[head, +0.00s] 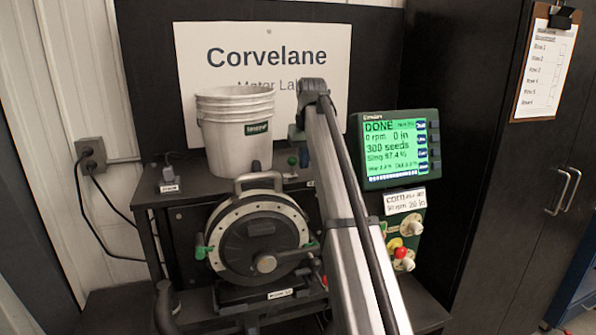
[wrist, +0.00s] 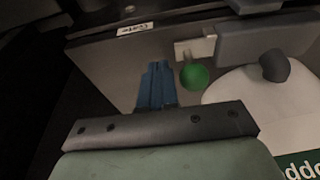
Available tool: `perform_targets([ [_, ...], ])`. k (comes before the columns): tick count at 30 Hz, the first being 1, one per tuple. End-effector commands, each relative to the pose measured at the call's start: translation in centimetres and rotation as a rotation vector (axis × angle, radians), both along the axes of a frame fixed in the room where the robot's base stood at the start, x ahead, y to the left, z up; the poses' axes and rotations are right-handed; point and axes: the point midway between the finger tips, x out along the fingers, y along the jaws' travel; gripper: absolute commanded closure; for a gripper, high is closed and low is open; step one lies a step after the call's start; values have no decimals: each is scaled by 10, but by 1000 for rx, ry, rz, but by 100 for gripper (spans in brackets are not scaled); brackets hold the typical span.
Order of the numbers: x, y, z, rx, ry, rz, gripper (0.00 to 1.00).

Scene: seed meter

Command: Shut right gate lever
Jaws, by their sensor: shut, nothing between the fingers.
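My gripper (wrist: 157,70) is shut and empty, its blue fingers pressed together in the wrist view. A green ball knob (wrist: 195,76) is just right of the fingertips, apart from them, beside a small pale block (wrist: 196,47). In the head view my gripper (head: 297,133) shows as a bit of blue beside my arm, right of the bucket. A green knob (head: 292,161) is just below it. The round seed meter (head: 261,245) has green handles at its left (head: 201,252) and right (head: 311,246). No label marks which is the right gate lever.
A white bucket (head: 236,133) stands on the stand top, close to my gripper. A lit display (head: 396,149) reads DONE at the right, above a panel with a red knob (head: 400,253). A Corvelane sign (head: 265,55) is behind. My arm hides part of the middle.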

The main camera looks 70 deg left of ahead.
Motion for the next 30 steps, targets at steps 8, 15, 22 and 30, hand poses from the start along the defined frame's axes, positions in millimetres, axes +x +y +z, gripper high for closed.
perform_targets([
  [8, 0, 0, 0, 0, 0, 0, 100],
  [15, 5, 0, 0, 0, 0, 1, 100],
  [22, 12, 0, 0, 0, 0, 1, 100],
  [30, 12, 0, 0, 0, 0, 1, 100],
])
